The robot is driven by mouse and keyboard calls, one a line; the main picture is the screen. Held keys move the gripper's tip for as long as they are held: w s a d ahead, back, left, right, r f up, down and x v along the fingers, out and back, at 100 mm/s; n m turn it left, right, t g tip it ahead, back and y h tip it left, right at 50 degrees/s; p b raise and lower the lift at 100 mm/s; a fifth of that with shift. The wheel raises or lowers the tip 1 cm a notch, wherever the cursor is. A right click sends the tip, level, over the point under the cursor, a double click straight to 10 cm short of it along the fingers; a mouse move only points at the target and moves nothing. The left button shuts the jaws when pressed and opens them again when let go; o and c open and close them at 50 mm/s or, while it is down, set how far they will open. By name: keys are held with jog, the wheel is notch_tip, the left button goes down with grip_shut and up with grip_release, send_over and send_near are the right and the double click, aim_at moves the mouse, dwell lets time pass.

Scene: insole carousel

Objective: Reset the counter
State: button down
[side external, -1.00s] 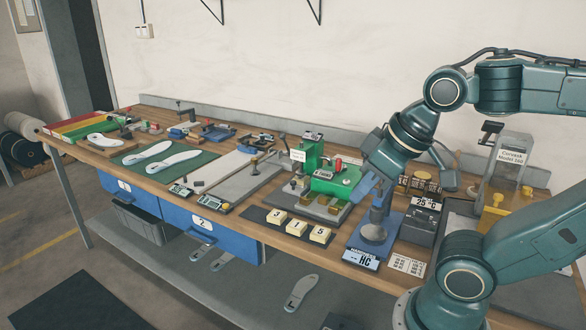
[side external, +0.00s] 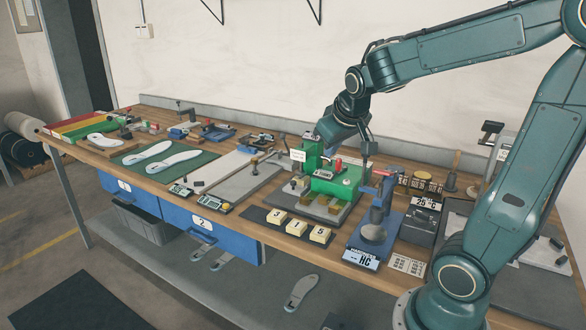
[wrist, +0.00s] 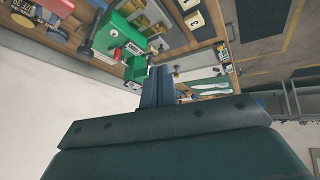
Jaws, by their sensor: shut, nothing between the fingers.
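I cannot tell for sure which thing is the counter. A green press (side external: 333,183) with a red knob stands on a grey plate in the middle of the bench; it also shows in the wrist view (wrist: 107,38). A white label (side external: 298,155) is on the left green part of the press. My gripper (side external: 321,138) is above and behind the press, near its green top. In the wrist view my gripper's shut fingers (wrist: 158,72) point at the area beside the press and look empty. Whether they touch it cannot be told.
Small display devices (side external: 217,202) lie near the front edge. Numbered yellow blocks (side external: 298,228) stand on a dark mat. A blue hardness tester (side external: 377,222) is right of the press. White insoles (side external: 175,161) lie on a green mat at left.

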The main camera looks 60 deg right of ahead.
jog(key=w+d+f+m+g+h, duration=0.1)
jog(key=w+d+f+h, duration=0.15)
jog(key=d, duration=0.75)
jog(key=m+g+h, duration=0.1)
jog(key=g+h, duration=0.1)
send_over(347, 182)
jog(key=shift+a+f, duration=0.15)
jog(key=shift+f, duration=1.7)
jog(key=shift+f, duration=0.2)
jog(key=shift+f, duration=4.2)
jog(key=shift+f, duration=0.25)
jog(key=shift+f, duration=0.2)
